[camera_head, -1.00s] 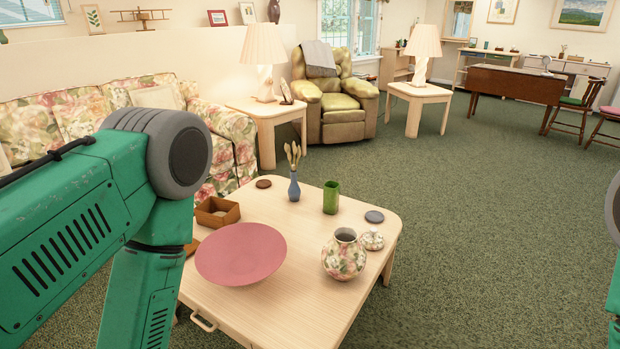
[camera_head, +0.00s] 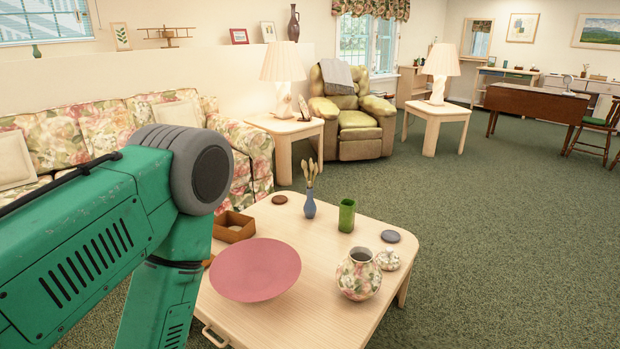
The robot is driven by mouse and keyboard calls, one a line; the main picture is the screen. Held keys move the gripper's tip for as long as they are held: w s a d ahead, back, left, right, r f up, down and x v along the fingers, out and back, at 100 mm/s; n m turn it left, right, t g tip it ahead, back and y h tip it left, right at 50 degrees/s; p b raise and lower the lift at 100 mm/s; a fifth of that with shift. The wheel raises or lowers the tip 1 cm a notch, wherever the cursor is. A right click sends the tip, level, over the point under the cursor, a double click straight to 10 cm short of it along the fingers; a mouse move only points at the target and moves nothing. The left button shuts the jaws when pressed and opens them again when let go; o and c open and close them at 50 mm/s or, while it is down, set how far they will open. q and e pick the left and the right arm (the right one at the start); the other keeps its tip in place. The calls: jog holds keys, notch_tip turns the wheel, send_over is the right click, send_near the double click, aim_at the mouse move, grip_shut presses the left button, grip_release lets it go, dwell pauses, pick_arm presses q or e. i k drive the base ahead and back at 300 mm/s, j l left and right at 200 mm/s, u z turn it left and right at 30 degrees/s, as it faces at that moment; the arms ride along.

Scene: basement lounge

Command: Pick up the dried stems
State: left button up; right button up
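The dried stems (camera_head: 311,173) are pale and stand upright in a small blue vase (camera_head: 309,205) toward the back of the low coffee table (camera_head: 300,320). My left arm's green links fill the lower left of the view, in front of the sofa and beside the table. The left gripper is out of the picture, below the bottom edge. My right arm and gripper are not in view. Nothing touches the stems or the vase.
On the table are a pink bowl (camera_head: 255,269), a brown box (camera_head: 234,227), a green cup (camera_head: 347,215), a floral jar (camera_head: 358,275), its apparent lid (camera_head: 387,259), a dark coaster (camera_head: 390,236) and a brown coaster (camera_head: 280,199). Open carpet (camera_head: 480,240) lies to the right.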

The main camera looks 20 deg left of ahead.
aim_at(310, 186)
jog(key=i+l+z, duration=0.35)
jog(key=i+l, duration=0.25)
jog(key=l, duration=0.15)
jog(key=i+l+z, duration=0.4)
jog(key=i+l, duration=0.25)
jog(key=i+l+u, duration=0.15)
jog(key=i, duration=1.9)
jog(key=i+j+u, duration=0.1)
jog(key=i+u, duration=0.2)
jog(key=i, duration=0.2)
jog(key=i+u, duration=0.35)
jog(key=i, duration=0.15)
jog(key=i+l+u, duration=0.3)
jog(key=i, duration=0.2)
jog(key=i+l+u, duration=0.15)
jog(key=i+u, duration=0.2)
jog(key=i, duration=0.15)
jog(key=i+j+u, duration=0.15)
jog(key=i+u, duration=0.2)
jog(key=u, duration=0.15)
jog(key=i+u, duration=0.35)
jog(key=u, duration=0.15)
jog(key=i+u, duration=0.35)
jog(key=u, duration=0.15)
jog(key=i+l+u, duration=0.3)
jog(key=u, duration=0.2)
